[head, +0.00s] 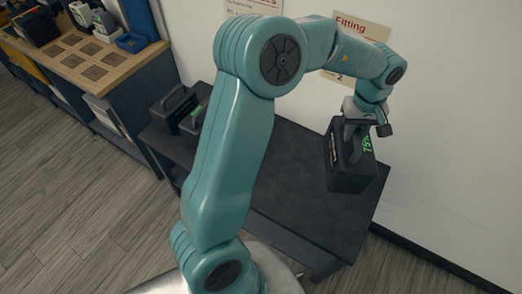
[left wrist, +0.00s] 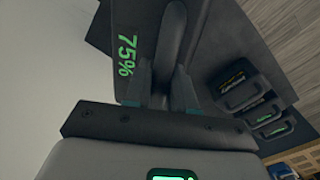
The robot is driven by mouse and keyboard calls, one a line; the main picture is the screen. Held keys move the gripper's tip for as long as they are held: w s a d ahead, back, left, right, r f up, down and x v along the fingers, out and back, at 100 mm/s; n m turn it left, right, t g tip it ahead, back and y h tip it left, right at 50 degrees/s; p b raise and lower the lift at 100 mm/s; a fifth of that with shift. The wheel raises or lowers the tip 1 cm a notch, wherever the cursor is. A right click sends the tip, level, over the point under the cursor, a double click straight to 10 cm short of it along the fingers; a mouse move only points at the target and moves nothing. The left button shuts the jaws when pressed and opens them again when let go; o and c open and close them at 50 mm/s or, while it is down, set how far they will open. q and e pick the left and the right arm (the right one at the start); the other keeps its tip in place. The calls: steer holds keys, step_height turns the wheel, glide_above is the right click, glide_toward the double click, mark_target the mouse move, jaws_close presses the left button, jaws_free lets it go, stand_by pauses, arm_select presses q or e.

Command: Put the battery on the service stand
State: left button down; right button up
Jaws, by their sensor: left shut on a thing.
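The battery (head: 348,172) is a dark box with a top handle and a green 75% readout. My left gripper (head: 355,130) is shut on its handle, and the battery is upright over the right end of a dark low table (head: 300,195). I take this table to be the service stand. I cannot tell whether the battery's base touches it. In the left wrist view the fingers (left wrist: 160,85) close on the handle from both sides, beside the 75% readout on the battery (left wrist: 122,50). My right gripper is not in view.
Other dark batteries (head: 176,106) with handles stand at the table's left end; several show in the left wrist view (left wrist: 240,88). A wooden-topped workbench (head: 85,62) with a blue bin (head: 131,42) is at upper left. A wall (head: 450,130) stands behind the table. The table's middle is clear.

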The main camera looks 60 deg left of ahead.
arm_select(q)
steer(key=n, duration=0.1)
steer(key=n+b, duration=0.1)
steer(key=shift+d+n+t, duration=0.35)
steer(key=shift+n+t, duration=0.05)
steer(key=shift+s+r+n, duration=0.1)
steer(key=shift+s+n, duration=0.05)
steer(key=shift+n, duration=0.15)
step_height(320, 180, down, 16)
steer(key=shift+r+b, duration=0.1)
steer(key=shift+b, duration=0.85)
steer(key=shift+f, duration=0.5)
step_height(320, 180, down, 3)
steer(key=shift+f+b, duration=0.1)
steer(key=shift+b, duration=0.25)
